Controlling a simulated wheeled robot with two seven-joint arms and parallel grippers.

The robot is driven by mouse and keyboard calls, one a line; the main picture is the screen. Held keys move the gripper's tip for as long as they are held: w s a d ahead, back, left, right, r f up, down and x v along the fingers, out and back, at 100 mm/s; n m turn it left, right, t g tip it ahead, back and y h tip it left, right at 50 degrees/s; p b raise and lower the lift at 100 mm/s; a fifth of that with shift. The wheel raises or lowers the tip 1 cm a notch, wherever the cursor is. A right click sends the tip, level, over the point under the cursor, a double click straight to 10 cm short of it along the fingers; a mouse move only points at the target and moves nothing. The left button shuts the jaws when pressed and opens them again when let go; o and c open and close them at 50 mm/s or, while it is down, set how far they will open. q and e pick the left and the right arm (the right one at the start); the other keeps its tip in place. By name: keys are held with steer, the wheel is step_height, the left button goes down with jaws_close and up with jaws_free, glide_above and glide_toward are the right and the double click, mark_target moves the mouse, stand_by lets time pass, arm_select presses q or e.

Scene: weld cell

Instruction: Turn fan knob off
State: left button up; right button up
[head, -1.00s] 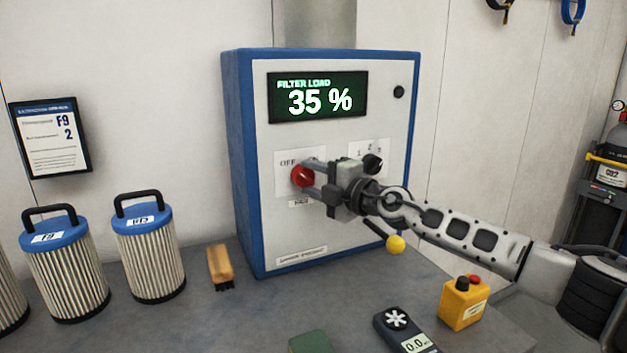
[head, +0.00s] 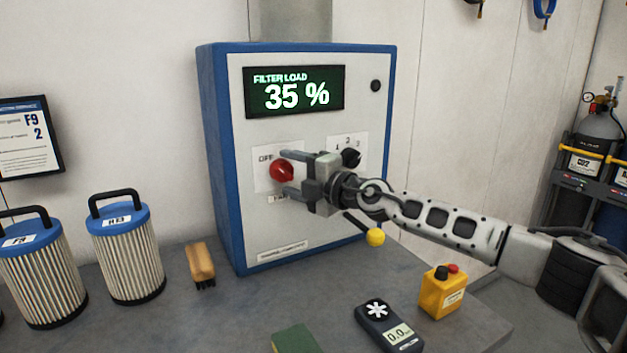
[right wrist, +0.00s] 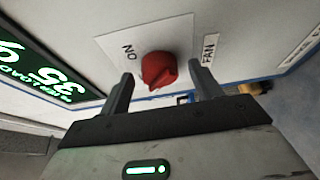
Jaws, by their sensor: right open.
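The red fan knob (head: 281,170) is on the front of the blue-and-white control cabinet (head: 300,228), below the filter load display. My right gripper (head: 287,172) comes in from the right. It is open, one finger above the knob and one below, with gaps to both. In the right wrist view, the knob (right wrist: 159,69) sits between the open fingers (right wrist: 161,80), with a FAN label beside it. OFF shows left of the knob in the head view; ON shows turned over in the wrist view. Which mark the knob points to is unclear. My left gripper is not in view.
A black selector knob (head: 351,157) is close above the gripper, and a yellow ball-ended lever (head: 375,237) is below it. On the bench are filters (head: 126,258), a brush (head: 201,263), a handheld meter (head: 388,325) and a yellow button box (head: 442,291).

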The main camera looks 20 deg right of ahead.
steer(key=b+v, duration=0.2)
steer(key=v, duration=1.3)
steer(key=shift+s, duration=0.25)
steer(key=shift+d, duration=0.15)
